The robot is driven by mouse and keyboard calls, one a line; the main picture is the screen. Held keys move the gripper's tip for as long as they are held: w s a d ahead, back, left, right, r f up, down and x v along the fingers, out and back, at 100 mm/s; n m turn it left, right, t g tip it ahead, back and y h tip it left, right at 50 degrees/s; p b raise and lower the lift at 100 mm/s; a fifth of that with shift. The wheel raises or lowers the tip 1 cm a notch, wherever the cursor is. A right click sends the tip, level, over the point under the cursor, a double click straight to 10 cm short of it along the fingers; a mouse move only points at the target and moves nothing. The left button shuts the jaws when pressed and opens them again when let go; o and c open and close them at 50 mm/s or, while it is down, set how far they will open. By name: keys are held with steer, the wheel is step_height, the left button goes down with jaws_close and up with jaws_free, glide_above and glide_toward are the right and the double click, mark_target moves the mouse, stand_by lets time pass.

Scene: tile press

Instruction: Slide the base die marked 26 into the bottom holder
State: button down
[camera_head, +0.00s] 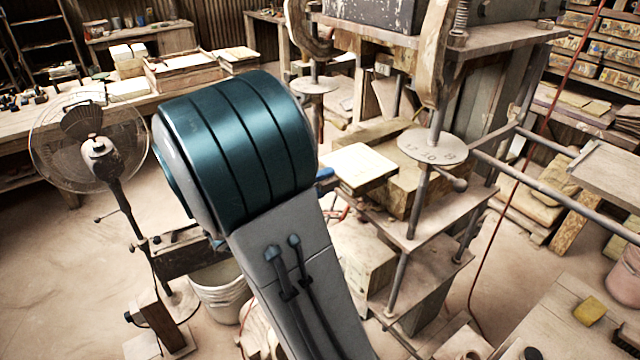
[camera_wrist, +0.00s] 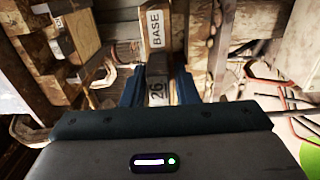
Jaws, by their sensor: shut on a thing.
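In the wrist view my gripper (camera_wrist: 159,92) is shut on the base die marked 26 (camera_wrist: 157,68). The die is a narrow block standing between my two blue fingers. A pale label reading BASE (camera_wrist: 155,28) lies just beyond the 26, in line with it; I cannot tell whether it is on the die or on the holder. In the head view my arm hides the die and most of my gripper. The tile press (camera_head: 436,195) stands right of my arm, with a pale slab (camera_head: 358,168) on its wooden bed. I cannot make out the bottom holder for certain.
A round plate on a post (camera_head: 433,147) and long metal bars (camera_head: 555,190) stand at the press's right. A fan (camera_head: 95,148) and a white bucket (camera_head: 221,292) are at the left. A workbench (camera_head: 572,318) is at the lower right. Open floor shows at the far left.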

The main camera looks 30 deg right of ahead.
mark_target(363, 165)
steer(key=shift+d, duration=0.15)
steer(key=shift+d+r+b, duration=0.1)
steer(key=shift+d+b, duration=0.2)
steer(key=shift+d, duration=0.55)
steer(key=shift+d, duration=0.1)
steer(key=shift+d+b, duration=0.7)
steer(key=shift+d, duration=0.7)
steer(key=shift+w+d+b, duration=0.1)
steer(key=shift+d+b, duration=0.4)
steer(key=shift+d, duration=1)
steer(key=shift+d, duration=0.2)
steer(key=shift+d+b, duration=0.85)
steer(key=shift+d, duration=0.45)
